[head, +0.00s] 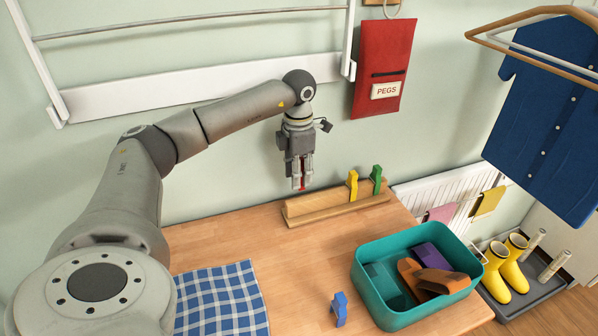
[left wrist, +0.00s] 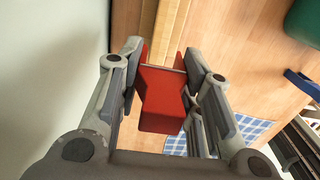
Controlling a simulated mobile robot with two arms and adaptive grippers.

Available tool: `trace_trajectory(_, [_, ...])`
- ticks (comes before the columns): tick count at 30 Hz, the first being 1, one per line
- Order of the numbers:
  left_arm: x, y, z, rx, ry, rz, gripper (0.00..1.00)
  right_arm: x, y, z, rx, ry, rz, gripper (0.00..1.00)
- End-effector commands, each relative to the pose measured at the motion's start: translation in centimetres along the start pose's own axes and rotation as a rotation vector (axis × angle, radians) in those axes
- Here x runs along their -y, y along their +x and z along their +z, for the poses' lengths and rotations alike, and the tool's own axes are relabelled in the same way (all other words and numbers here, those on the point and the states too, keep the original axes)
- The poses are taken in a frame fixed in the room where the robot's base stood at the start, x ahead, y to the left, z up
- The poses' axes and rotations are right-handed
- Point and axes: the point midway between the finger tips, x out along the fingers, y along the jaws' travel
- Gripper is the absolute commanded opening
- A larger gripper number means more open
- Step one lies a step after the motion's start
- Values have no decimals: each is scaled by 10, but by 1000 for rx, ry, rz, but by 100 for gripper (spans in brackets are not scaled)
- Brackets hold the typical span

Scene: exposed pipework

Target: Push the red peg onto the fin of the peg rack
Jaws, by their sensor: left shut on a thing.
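My left gripper (head: 301,186) points down near the left end of the wooden peg rack (head: 335,209). It is shut on the red peg (head: 302,184), which shows large between the fingers in the left wrist view (left wrist: 163,104). The peg's legs point toward the rack, whose wooden strips show beyond it in that view (left wrist: 171,28). I cannot tell whether the peg touches the fin. A yellow peg (head: 352,184) and a green peg (head: 376,179) stand upright on the fin toward its right end. My right gripper is not in view.
A blue peg (head: 339,308) stands on the table near the front. A teal bin (head: 383,312) with several pegs is at the right. A blue checked cloth (head: 222,300) lies at the left. A white wall airer (head: 200,88) hangs behind my arm. The table's middle is clear.

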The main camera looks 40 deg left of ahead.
Motion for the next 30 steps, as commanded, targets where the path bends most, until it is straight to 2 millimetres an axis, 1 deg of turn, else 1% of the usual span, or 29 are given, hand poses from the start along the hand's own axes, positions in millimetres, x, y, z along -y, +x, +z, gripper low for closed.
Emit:
trace_trajectory(3, [0,-1,0,-1,1,-1,22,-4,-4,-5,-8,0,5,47])
trace_trajectory(9, [0,11,0,-1,2,0,22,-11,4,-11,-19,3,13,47])
trace_trajectory(24, [1,50,0,0,2,-1,22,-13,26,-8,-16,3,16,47])
trace_trajectory(30, [1,56,0,0,2,-1,22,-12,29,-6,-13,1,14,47])
